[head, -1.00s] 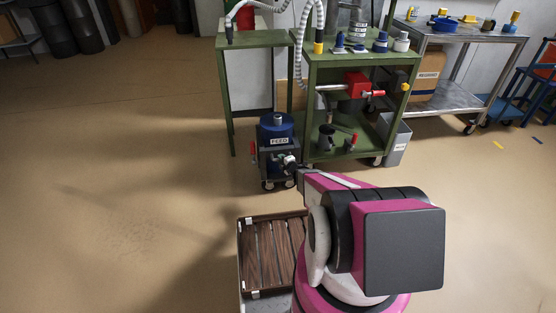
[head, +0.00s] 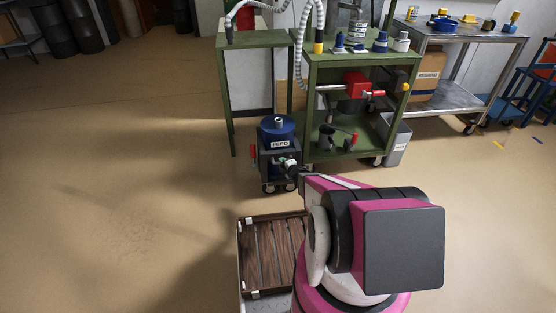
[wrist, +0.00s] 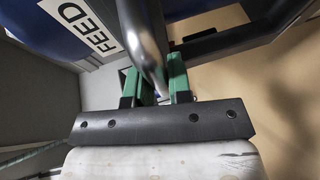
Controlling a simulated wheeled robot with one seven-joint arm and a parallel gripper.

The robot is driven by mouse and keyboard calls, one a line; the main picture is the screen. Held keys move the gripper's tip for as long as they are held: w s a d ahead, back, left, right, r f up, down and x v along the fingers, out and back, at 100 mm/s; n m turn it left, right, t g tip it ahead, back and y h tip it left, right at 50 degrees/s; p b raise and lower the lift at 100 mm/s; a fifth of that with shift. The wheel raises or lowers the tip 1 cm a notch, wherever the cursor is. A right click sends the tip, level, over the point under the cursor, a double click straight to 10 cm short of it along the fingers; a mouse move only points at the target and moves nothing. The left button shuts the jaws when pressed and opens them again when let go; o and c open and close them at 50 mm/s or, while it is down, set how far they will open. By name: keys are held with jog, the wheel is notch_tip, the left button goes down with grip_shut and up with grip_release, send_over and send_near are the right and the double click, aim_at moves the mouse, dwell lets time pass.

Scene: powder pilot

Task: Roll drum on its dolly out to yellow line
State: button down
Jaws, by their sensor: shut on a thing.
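The blue drum (head: 277,127) with a FEED label stands upright on its dark wheeled dolly (head: 281,185), in front of the green frame. The label also shows close up in the wrist view (wrist: 88,25). My gripper (head: 289,167) is at the near side of the dolly. In the wrist view my gripper's green fingers (wrist: 155,88) are shut on a grey metal handle bar (wrist: 143,45) beside the drum. A short yellow mark (head: 498,145) lies on the floor at the right; I cannot tell whether it is the task's line.
The green bench (head: 345,58) stands right beside the dolly, with a grey bin (head: 397,143) at its right. A slatted wooden tray (head: 270,255) is on my own base. A metal cart (head: 450,103) stands at the right. Open floor (head: 130,170) lies to the left.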

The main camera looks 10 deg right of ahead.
jog(key=shift+s, duration=0.15)
jog(key=shift+s+f, duration=0.1)
jog(key=shift+s, duration=1.8)
jog(key=c, duration=1.1)
grip_release()
jog(key=shift+s+f, duration=0.15)
jog(key=shift+s, duration=0.05)
